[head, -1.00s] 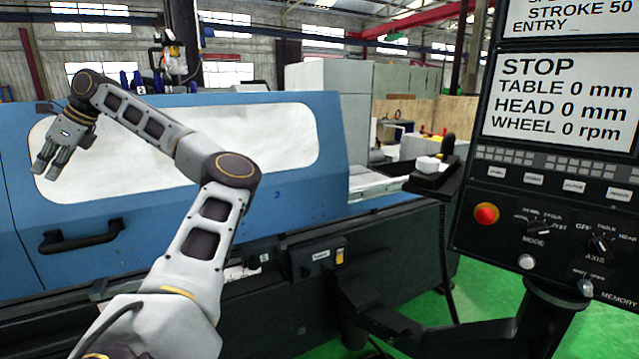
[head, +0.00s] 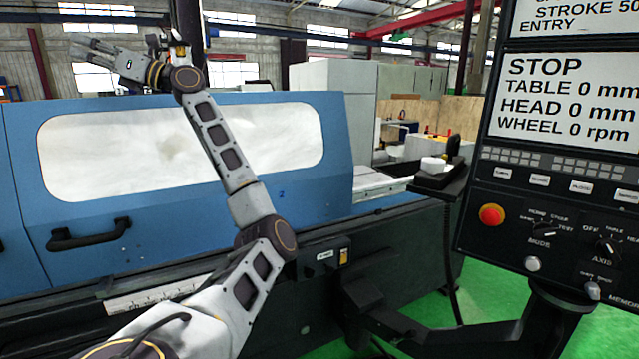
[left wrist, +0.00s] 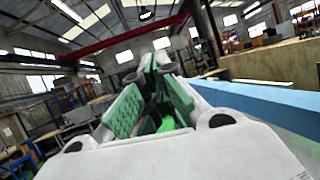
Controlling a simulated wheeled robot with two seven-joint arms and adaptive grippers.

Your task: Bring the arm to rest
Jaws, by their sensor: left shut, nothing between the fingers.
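My left arm reaches up from the bottom of the head view in front of the grinder's blue door (head: 330,150). My left gripper (head: 78,46) is at the upper left, above the door's top edge, pointing left. It is shut and empty. In the left wrist view its fingers (left wrist: 155,95) with green pads show in the middle, with nothing held between them. My right gripper is not in the head view.
The door has a pale window and a black handle (head: 88,234). The control panel (head: 545,200) with a red button (head: 491,214) stands at the right, its screen reading STOP. A blue ledge (left wrist: 265,98) lies right of the gripper. Open air surrounds the gripper.

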